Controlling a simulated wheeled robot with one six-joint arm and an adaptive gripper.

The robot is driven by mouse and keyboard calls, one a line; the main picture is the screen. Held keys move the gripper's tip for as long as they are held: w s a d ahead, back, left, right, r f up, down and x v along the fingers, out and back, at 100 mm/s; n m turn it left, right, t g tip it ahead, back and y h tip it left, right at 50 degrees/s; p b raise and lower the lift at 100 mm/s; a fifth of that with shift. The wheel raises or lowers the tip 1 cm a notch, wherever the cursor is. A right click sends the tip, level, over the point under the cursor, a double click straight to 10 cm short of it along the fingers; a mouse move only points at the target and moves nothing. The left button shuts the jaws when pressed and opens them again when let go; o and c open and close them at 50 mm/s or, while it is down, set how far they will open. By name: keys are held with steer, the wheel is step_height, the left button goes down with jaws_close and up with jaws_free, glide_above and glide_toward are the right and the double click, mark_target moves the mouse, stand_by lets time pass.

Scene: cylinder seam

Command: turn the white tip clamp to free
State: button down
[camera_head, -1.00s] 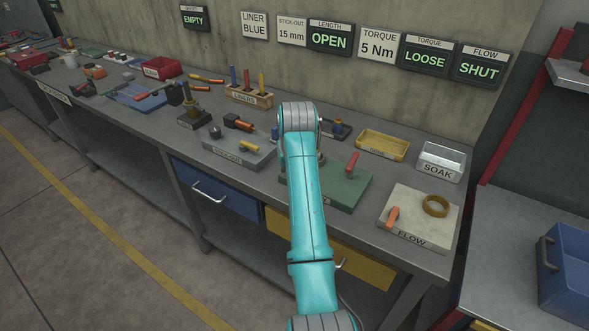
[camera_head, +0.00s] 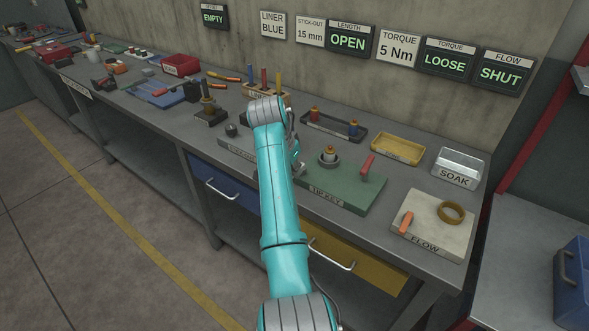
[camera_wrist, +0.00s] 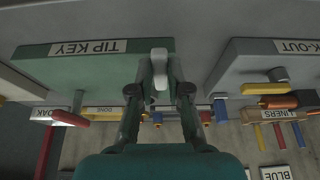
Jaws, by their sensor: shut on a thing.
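The white tip clamp (camera_wrist: 160,58) shows in the wrist view as a short pale lever at the near edge of the green TIP KEY block (camera_wrist: 90,68). My gripper (camera_wrist: 160,93) has one finger on each side of it and is shut on it. The wrist picture is upside down. In the head view the TIP KEY block (camera_head: 328,194) carries a red-handled key (camera_head: 367,166) and a round metal fitting (camera_head: 328,157). My arm hides the clamp and most of my gripper there.
The STICK-OUT block (camera_wrist: 245,75) is beside the gripper. The FLOW block (camera_head: 455,236), SOAK bin (camera_head: 457,180) and yellow tray (camera_head: 397,150) stand to the right on the bench. A dark tray with bottles (camera_head: 330,130) is behind. Wall signs read LOOSE (camera_head: 446,62) and SHUT (camera_head: 500,74).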

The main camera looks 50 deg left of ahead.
steer(key=shift+a, duration=0.1)
stand_by(0.5)
steer(key=c, duration=1.1)
jaws_free()
steer(key=v, duration=1.2)
steer(key=shift+w, duration=0.1)
